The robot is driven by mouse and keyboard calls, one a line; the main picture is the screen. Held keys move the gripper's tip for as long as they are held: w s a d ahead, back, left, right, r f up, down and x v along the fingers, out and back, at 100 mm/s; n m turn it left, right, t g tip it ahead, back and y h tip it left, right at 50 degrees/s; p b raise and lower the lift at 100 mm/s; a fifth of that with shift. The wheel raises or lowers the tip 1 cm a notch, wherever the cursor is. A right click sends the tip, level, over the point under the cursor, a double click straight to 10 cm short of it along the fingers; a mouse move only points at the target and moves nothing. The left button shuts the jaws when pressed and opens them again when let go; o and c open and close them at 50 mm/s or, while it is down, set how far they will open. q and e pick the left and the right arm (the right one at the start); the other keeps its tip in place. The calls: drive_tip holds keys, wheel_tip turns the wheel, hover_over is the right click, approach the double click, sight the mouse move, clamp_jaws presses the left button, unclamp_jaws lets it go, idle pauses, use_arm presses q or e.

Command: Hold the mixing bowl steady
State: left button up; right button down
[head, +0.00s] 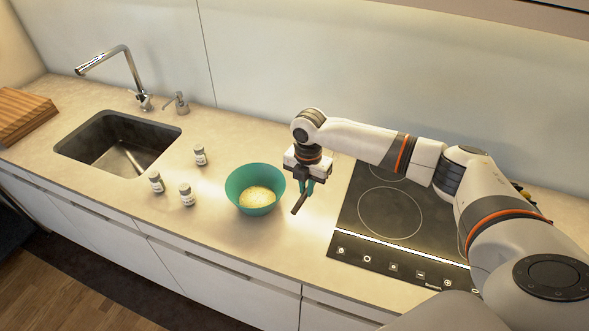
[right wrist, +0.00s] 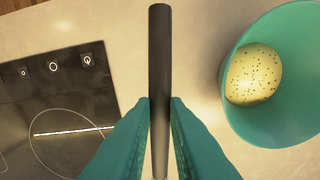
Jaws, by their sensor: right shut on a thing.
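The mixing bowl (head: 250,175) is teal and stands upright on the counter, left of my right gripper. It holds a pale yellow, dark-speckled mass (head: 258,197); both bowl (right wrist: 297,60) and mass (right wrist: 254,74) also show at the right of the right wrist view. My right gripper (head: 306,187), with teal fingers, is shut on a dark rod (head: 299,204), which also shows upright in the middle of the right wrist view (right wrist: 160,50). The gripper and rod are beside the bowl, apart from it. The rod's full shape is not clear. My left gripper is not in view.
Several small white-labelled jars (head: 186,195) stand left of the bowl. A sink (head: 118,142) with a faucet (head: 128,65) and a wooden board (head: 22,114) lie farther left. A black cooktop (head: 390,210) is right of the gripper. The counter before the bowl is clear.

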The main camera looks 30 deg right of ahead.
drive_tip(key=shift+w+d, duration=0.1)
drive_tip(key=shift+d, duration=0.05)
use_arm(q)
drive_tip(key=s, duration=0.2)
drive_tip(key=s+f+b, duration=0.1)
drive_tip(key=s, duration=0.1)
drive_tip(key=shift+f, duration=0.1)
use_arm(e)
drive_tip(key=f, duration=0.1)
drive_tip(key=s+f, duration=0.1)
drive_tip(key=f, duration=0.1)
drive_tip(key=shift+s+f, duration=0.4)
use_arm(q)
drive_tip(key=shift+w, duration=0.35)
use_arm(e)
drive_tip(key=shift+a, duration=0.2)
